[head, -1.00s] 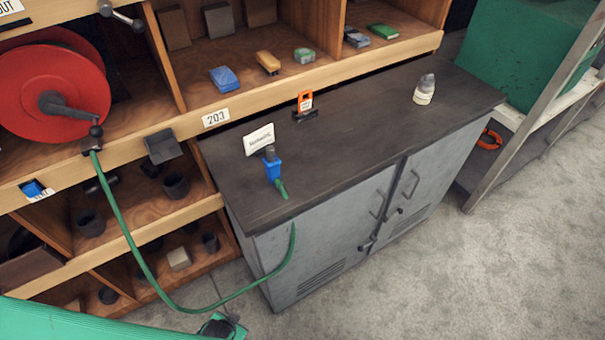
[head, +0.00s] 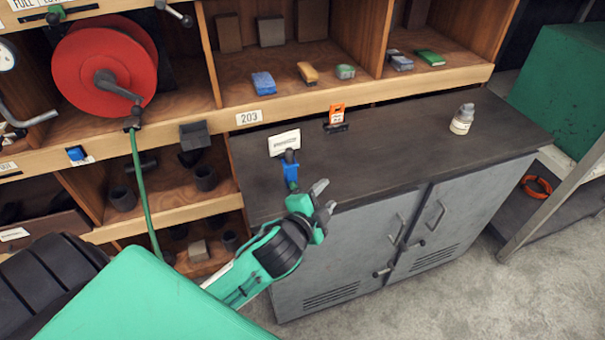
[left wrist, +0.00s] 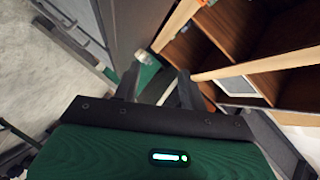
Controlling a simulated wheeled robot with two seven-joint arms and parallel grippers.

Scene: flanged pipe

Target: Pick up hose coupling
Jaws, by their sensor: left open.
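My left gripper (head: 325,197) is open and empty at the cabinet's front edge, to the right of and nearer than the coupling. Its fingers (left wrist: 157,88) are spread in the left wrist view, where I cannot make out the coupling. My right gripper is not in view.
An orange-tagged clip (head: 337,119) and a white bottle (head: 462,120) stand farther back and right on the cabinet top (head: 400,140). The red hose reel (head: 104,68) sits in the shelf at left. The cabinet top's middle is clear.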

